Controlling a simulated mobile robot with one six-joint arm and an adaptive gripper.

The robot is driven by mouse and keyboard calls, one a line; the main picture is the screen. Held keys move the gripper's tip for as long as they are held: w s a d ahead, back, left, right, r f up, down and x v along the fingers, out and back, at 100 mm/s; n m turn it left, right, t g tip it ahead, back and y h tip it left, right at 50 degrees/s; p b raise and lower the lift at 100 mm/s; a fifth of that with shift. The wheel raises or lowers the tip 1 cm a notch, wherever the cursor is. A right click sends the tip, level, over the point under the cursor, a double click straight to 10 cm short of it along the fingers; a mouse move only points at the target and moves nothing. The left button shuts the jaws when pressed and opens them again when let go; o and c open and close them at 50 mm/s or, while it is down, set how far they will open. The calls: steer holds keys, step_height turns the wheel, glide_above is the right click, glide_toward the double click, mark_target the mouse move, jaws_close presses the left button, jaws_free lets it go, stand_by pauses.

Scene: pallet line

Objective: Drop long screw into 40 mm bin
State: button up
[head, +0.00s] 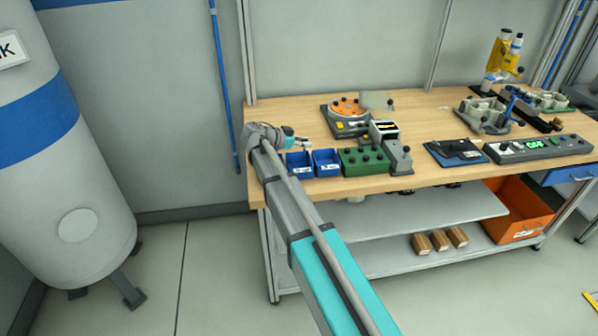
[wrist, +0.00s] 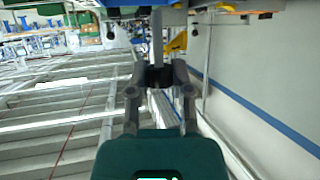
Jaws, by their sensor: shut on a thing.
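My gripper (head: 302,143) is above the left end of the workbench, just behind and over two blue bins. In the wrist view my gripper (wrist: 158,76) is shut on a thin grey rod, which looks like the long screw (wrist: 157,40). The rod points away from the fingers toward the blue shapes at the top of the picture. The left blue bin (head: 299,173) and the right blue bin (head: 326,168) stand side by side at the bench's front edge. Their white labels are too small to read, so I cannot tell which is the 40 mm bin.
A green block with black knobs (head: 363,168) stands right of the bins, with a grey block (head: 397,163) beside it. A fixture with an orange disc (head: 350,108) is behind. A grey tank (head: 85,150) stands left.

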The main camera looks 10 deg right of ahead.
steer(key=shift+f+b, duration=1.55)
steer(key=shift+f, duration=0.3)
steer(key=o, duration=0.9)
steer(key=shift+o, duration=0.2)
